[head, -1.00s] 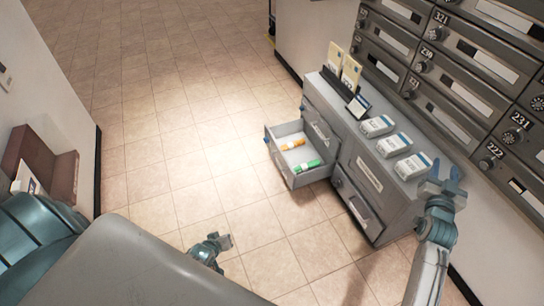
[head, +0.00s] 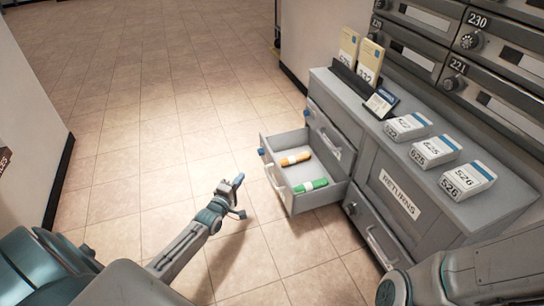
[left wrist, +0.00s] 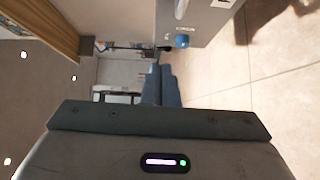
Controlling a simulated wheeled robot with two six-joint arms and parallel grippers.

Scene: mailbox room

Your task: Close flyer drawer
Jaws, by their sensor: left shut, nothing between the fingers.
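The flyer drawer (head: 318,200) is pulled out from the grey cabinet (head: 355,110) in the head view. An orange rolled flyer (head: 295,159) and a green rolled flyer (head: 310,186) lie inside it. My left gripper (head: 238,192) is shut and empty, to the left of the drawer front and apart from it. In the left wrist view its blue fingers (left wrist: 161,85) are together, with a blue knob (left wrist: 182,41) on a grey surface ahead. My right arm shows at the lower right of the head view, but its gripper is not in view.
Labelled white boxes (head: 434,151), upright cards (head: 368,62) and a small dark sign (head: 380,103) stand on the cabinet top. Mailboxes (head: 500,60) line the wall above. A RETURNS panel (head: 400,195) is on the cabinet front. The tiled floor (head: 150,130) left of the drawer is clear.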

